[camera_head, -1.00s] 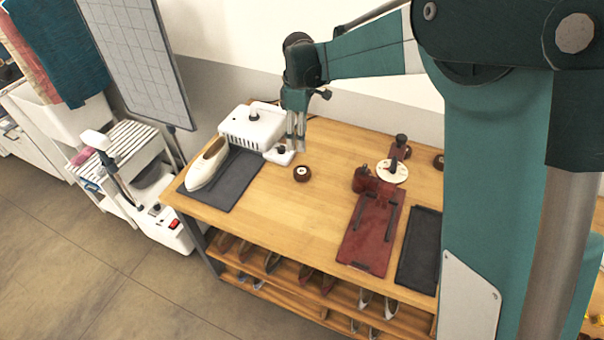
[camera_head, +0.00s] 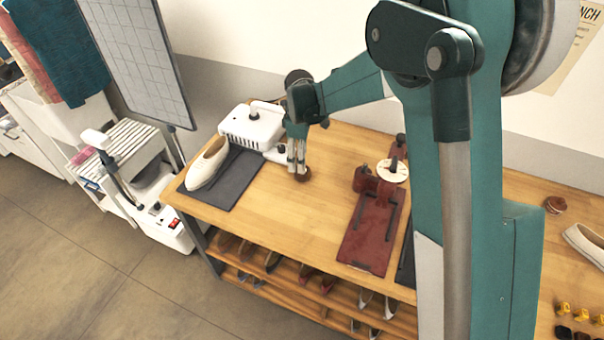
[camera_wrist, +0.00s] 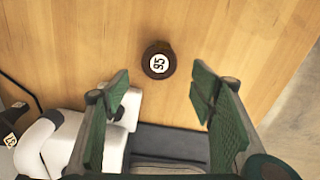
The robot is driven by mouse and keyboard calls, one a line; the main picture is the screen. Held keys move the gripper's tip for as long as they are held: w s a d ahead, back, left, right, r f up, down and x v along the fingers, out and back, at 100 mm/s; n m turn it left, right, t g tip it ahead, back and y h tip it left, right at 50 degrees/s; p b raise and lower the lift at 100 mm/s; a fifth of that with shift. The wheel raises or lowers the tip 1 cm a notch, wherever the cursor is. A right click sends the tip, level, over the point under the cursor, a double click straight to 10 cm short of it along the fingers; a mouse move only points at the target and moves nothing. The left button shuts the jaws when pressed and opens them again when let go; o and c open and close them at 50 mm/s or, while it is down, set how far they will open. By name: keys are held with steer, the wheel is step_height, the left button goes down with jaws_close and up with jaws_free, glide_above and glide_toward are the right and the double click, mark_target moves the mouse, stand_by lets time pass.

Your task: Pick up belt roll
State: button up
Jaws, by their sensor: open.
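The belt roll is a small dark brown disc with a round white label reading 95. It lies on the wooden tabletop and shows whole in the wrist view (camera_wrist: 158,61). In the head view the belt roll (camera_head: 303,175) is partly hidden behind my gripper (camera_head: 297,166). My gripper is open and empty, pointing down. In the wrist view its two green-padded fingers (camera_wrist: 160,88) stand wide apart, and the roll sits between and just beyond the fingertips. I cannot tell the exact height gap.
A white machine (camera_head: 254,126), a pale shoe (camera_head: 207,164) and a dark mat (camera_head: 238,182) are to the left of the roll. A red stand (camera_head: 371,232) is to the right. Another brown roll (camera_head: 555,204) lies far right. The tabletop around the roll is mostly clear.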

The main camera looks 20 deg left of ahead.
steer(key=shift+f, duration=0.95)
steer(key=shift+f, duration=0.15)
steer(key=shift+w+d+f, duration=0.1)
steer(key=shift+f, duration=2.4)
steer(key=c, duration=1)
steer(key=shift+r, duration=0.2)
steer(key=shift+r, duration=4.85)
